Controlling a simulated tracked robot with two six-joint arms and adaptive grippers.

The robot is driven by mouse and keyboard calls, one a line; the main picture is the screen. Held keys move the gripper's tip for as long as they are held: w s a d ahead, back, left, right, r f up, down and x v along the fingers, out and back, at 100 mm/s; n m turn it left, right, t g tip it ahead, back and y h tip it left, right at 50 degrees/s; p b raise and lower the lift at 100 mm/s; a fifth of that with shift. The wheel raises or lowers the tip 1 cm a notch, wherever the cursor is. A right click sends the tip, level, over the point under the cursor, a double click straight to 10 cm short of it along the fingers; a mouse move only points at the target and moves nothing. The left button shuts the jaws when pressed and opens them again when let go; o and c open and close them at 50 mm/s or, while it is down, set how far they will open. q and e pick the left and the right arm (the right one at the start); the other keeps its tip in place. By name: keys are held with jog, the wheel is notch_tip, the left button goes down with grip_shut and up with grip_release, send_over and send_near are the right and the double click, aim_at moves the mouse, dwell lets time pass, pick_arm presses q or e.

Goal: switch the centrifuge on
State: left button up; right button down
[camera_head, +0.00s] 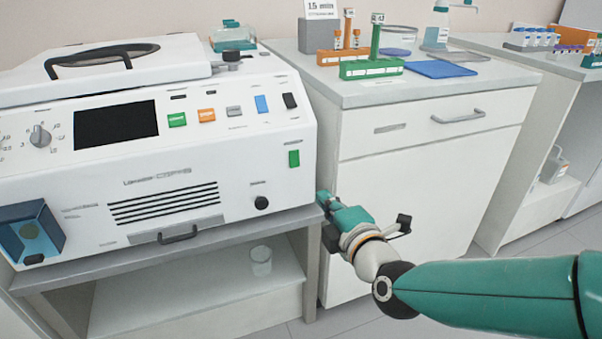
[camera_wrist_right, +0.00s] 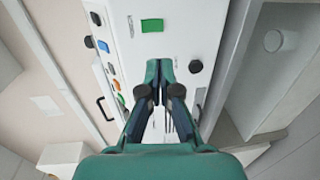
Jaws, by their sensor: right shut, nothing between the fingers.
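The white centrifuge (camera_head: 225,155) stands at the left with its lid (camera_head: 110,68) down and its display (camera_head: 116,125) dark. Its front carries a row of coloured buttons, a green rectangular switch (camera_head: 294,158) at the right and a black round knob (camera_head: 261,203) below. In the right wrist view the green switch (camera_wrist_right: 152,26) lies beyond my fingertips and the knob (camera_wrist_right: 196,66) is to their right. My right gripper (camera_head: 324,197) is shut and empty, beside the machine's lower right corner, below and to the right of the switch. My left gripper is out of view.
A grey bench (camera_head: 200,240) carries the centrifuge, with a clear beaker (camera_head: 261,260) on the shelf below. A white cabinet (camera_head: 400,170) to the right bears an orange rack (camera_head: 345,55), a green rack (camera_head: 371,68) and a blue mat (camera_head: 440,69).

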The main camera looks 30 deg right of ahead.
jog(key=p, duration=0.6)
send_near(296, 165)
jog(key=x, duration=0.7)
jog(key=shift+w, duration=0.1)
